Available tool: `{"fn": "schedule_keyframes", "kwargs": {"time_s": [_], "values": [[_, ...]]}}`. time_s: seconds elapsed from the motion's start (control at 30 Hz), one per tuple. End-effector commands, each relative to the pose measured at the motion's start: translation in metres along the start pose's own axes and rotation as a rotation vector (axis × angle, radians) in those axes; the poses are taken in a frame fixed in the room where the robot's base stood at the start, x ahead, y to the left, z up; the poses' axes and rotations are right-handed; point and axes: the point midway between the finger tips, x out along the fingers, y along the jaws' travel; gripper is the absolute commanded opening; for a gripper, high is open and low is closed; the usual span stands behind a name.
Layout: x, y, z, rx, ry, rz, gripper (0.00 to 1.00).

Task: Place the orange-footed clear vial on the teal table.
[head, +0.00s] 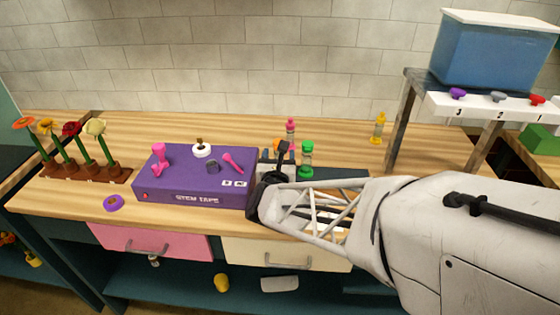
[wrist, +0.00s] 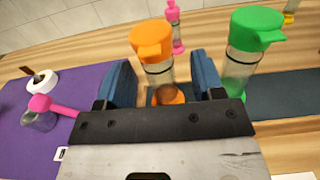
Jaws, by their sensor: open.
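A clear vial with an orange cap (wrist: 152,42) and an orange-brown foot (wrist: 168,94) stands upright between my jaws in the wrist view. My gripper (wrist: 163,78) is open, with one blue finger on each side of the vial. I cannot tell whether either finger touches it. In the head view my gripper (head: 275,170) is at the right end of the purple box, and the orange vial is mostly hidden there. The bench has a wooden top (head: 345,150) and a dark teal frame (head: 180,262); I see no separate all-teal table.
A green-capped vial (wrist: 252,40) stands close to my right finger. A pink-capped vial (wrist: 175,25) is behind. The purple stem tape box (head: 190,182) is on the left, under several small items. A dark mat (wrist: 285,95) lies on the right. A yellow vial (head: 379,128) stands farther back.

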Motion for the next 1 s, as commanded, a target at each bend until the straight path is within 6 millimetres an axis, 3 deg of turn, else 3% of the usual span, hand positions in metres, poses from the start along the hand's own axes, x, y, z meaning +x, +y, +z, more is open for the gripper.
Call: {"fn": "schedule_keyframes", "kwargs": {"time_s": [0.4,1.0], "values": [[0.036,0.001,0.000,-0.001,0.001,0.000,0.62],[0.037,0.001,0.000,0.000,0.001,0.001,0.60]]}}
